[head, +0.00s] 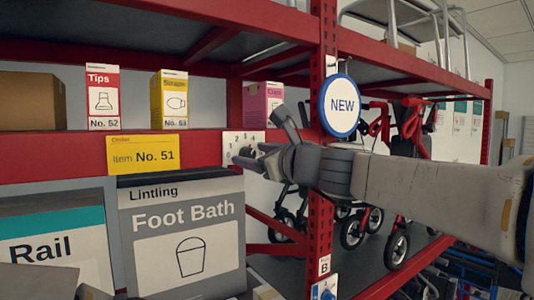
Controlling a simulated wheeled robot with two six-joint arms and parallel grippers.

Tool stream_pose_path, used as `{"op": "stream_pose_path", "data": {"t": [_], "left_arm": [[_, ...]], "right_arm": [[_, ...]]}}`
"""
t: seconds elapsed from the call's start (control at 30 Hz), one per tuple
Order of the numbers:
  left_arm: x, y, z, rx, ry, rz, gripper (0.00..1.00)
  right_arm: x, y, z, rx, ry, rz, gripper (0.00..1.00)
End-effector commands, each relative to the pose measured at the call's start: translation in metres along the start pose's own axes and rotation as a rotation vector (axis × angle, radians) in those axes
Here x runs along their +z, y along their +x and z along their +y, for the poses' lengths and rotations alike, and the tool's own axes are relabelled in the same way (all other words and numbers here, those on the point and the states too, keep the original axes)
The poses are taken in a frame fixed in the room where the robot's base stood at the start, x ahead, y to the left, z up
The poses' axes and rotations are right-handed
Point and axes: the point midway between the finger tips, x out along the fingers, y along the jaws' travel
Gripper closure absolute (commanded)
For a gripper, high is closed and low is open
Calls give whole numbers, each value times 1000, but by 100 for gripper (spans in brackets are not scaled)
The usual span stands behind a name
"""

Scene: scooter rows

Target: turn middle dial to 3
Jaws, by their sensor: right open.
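A white dial plate (230,138) with printed numbers sits on the red shelf beam, left of the rack post. My right gripper (262,137) reaches in from the right and is open in front of the plate. It covers much of the plate, including most of its dial, so I cannot read where the dial points. I cannot tell whether the fingers touch it. A second plate with a blue knob (326,293) shows low on the post, cut by the bottom edge. My left gripper is not clearly seen.
A round NEW sign (342,105) hangs on the red post (322,215) just above my right wrist. A Foot Bath box (185,235) stands below the yellow No. 51 label (143,154). Small boxes stand on the shelf above; wheeled walkers (395,245) stand behind my arm.

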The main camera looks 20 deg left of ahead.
Motion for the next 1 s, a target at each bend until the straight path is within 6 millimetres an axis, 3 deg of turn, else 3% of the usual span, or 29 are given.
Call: {"op": "stream_pose_path", "data": {"t": [0.07, 0.1, 0.27, 0.63, 1.0], "left_arm": [[0, 0, 0, 0, 0, 0, 100], [0, 0, 0, 0, 0, 0, 100], [0, 0, 0, 0, 0, 0, 100], [0, 5, 0, 0, -1, 0, 100], [1, 21, -2, 0, -4, 0, 100]], "right_arm": [[0, 0, 0, 0, 0, 0, 31], [0, 0, 0, 0, 0, 0, 39], [0, 0, 0, 0, -1, 0, 100], [-2, -1, 1, 0, -54, 0, 100], [-2, 0, 2, 1, -294, -1, 100]]}}
